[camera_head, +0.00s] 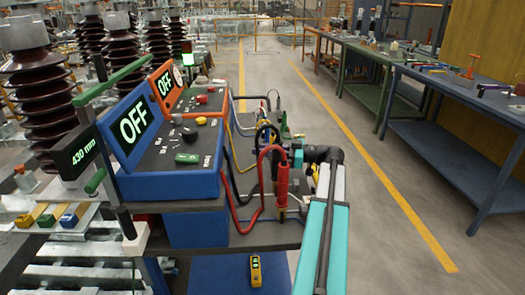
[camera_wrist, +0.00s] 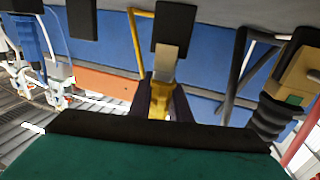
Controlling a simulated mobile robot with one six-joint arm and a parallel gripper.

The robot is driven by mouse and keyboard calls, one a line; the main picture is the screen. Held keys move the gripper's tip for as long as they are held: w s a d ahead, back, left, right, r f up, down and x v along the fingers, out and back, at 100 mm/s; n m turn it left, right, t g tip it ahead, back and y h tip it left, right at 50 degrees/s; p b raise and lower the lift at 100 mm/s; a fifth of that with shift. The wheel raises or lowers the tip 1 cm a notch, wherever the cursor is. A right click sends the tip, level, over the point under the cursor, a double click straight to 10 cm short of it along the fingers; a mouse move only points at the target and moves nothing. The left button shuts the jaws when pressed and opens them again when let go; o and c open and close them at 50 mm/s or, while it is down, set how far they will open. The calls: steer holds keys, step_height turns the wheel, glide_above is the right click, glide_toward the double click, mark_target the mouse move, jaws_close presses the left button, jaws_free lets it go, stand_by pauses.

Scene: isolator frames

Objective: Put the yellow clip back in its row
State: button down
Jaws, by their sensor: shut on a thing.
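In the wrist view my gripper (camera_wrist: 161,92) has its two dark fingers shut on the yellow clip (camera_wrist: 159,100). A yellow cable (camera_wrist: 139,40) runs from the clip up past the blue surface. A black block with a pale stem (camera_wrist: 168,58) stands just beyond the fingers; I cannot tell whether the clip touches it. In the head view my gripper (camera_head: 297,157) is small and partly hidden beside the console, and the yellow clip cannot be clearly picked out. A red clip (camera_head: 282,182) on a red cable is upright near my gripper.
The blue console (camera_head: 180,187) with OFF displays stands left of my arm. Black, red and yellow cables loop close to my gripper. A yellow handheld device (camera_head: 256,270) lies below. The blue bench (camera_head: 470,95) is at the right, with clear floor between.

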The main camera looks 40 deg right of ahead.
steer(key=shift+f, duration=0.2)
steer(key=c, duration=1.6)
jaws_free()
steer(key=shift+o, duration=0.2)
steer(key=shift+s+f, duration=0.1)
steer(key=v, duration=1.2)
steer(key=shift+d+b, duration=0.15)
steer(key=shift+b, duration=0.2)
steer(key=shift+v, duration=0.75)
steer(key=shift+s, duration=0.1)
